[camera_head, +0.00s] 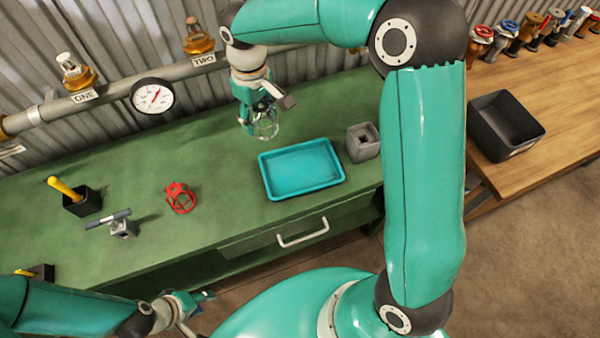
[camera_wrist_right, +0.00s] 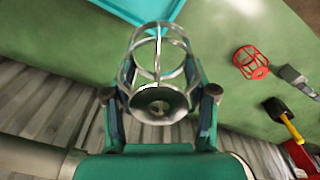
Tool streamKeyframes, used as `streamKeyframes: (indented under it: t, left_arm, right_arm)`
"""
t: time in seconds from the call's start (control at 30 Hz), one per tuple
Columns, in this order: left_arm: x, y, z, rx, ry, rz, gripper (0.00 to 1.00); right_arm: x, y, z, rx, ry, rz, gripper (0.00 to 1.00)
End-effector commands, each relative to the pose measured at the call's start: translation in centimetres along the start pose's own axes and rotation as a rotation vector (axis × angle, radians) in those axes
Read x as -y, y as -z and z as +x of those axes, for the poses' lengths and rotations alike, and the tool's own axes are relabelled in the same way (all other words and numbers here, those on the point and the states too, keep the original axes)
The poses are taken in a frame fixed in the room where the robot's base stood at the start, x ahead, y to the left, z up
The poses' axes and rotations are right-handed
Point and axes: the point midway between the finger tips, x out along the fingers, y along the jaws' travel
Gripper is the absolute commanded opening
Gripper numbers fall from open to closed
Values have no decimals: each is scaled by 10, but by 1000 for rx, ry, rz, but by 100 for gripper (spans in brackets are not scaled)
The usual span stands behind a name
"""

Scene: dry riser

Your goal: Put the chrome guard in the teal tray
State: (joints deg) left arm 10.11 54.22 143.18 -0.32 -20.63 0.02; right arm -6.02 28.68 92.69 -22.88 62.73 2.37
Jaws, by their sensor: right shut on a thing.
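The chrome guard (camera_head: 266,128) is a shiny wire cage. My right gripper (camera_head: 262,104) is shut on it and holds it above the green bench, behind and left of the tray. In the right wrist view the guard (camera_wrist_right: 158,55) sits between the two fingers of the gripper (camera_wrist_right: 158,98), its round collar towards the palm. The teal tray (camera_head: 300,168) lies empty on the bench; its edge shows at the top of the wrist view (camera_wrist_right: 140,8). My left gripper (camera_head: 190,305) is low at the front, away from the bench things; its finger opening is unclear.
A red cage guard (camera_head: 181,198) stands left of the tray. A gauge (camera_head: 152,95) and valves ONE (camera_head: 75,72) and TWO (camera_head: 197,38) are on the pipe behind. A black bin (camera_head: 505,125) is on the wooden table.

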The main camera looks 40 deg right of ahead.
Motion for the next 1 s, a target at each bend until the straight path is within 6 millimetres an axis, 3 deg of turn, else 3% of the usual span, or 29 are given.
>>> streamKeyframes:
  t: [0.03, 0.3, 0.6, 0.83, 1.0]
  left_arm:
    - [5, 0, 14, 0, 0, 0, 40]
    - [21, 0, 58, 0, 0, 0, 40]
    - [33, 0, 92, 0, 0, 0, 40]
    - [36, 1, 99, 0, 0, 0, 40]
    - [37, 1, 102, 0, 0, 0, 40]
  right_arm:
    - [-3, -4, 5, -4, -2, -83, 3]
    - [-19, -34, -3, -2, -12, -728, 3]
    - [-30, -68, -11, 4, -11, -1333, 3]
    - [-32, -79, -11, 7, -6, -1513, 3]
    - [-32, -81, 16, 11, -2, -1525, 3]
